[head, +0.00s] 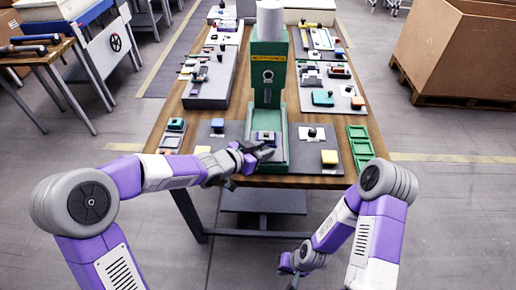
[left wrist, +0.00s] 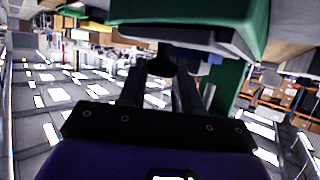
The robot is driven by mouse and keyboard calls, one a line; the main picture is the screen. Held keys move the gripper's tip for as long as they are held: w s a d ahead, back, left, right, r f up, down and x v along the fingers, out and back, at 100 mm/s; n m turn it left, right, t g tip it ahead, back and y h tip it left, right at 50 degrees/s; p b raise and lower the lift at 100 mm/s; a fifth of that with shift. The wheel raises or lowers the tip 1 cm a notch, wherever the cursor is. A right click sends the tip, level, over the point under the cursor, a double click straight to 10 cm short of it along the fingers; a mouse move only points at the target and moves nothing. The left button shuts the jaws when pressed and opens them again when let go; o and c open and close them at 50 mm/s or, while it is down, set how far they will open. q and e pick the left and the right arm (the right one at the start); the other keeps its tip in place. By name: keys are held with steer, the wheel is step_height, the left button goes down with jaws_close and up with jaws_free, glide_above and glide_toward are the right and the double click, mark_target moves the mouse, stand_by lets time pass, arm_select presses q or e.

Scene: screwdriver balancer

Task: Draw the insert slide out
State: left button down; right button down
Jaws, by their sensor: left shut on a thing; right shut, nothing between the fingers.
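The green press (head: 268,95) stands upright at the middle of the table. Its insert slide (head: 264,136), a small light plate, lies low at the press's front, partly hidden by my left gripper. My left gripper (head: 262,152) is at the front of the slide. In the left wrist view its fingers (left wrist: 163,82) are shut on a dark round knob (left wrist: 162,64) below a grey-edged green body (left wrist: 190,14). How far the slide is out I cannot tell. My right gripper (head: 288,265) is shut and empty, low in front of the table, apart from everything.
The wooden table (head: 187,120) holds grey boards with small parts on both sides of the press. A large cardboard box (head: 455,50) stands far right. The floor before the table is clear.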

arm_select(q)
steer(key=shift+s+f, duration=0.1)
steer(key=shift+s, duration=0.05)
steer(key=c, duration=0.8)
jaws_free()
steer(key=shift+s, duration=0.1)
steer(key=p+v, duration=0.3)
steer(key=v, duration=0.4)
steer(key=shift+s+a, duration=0.15)
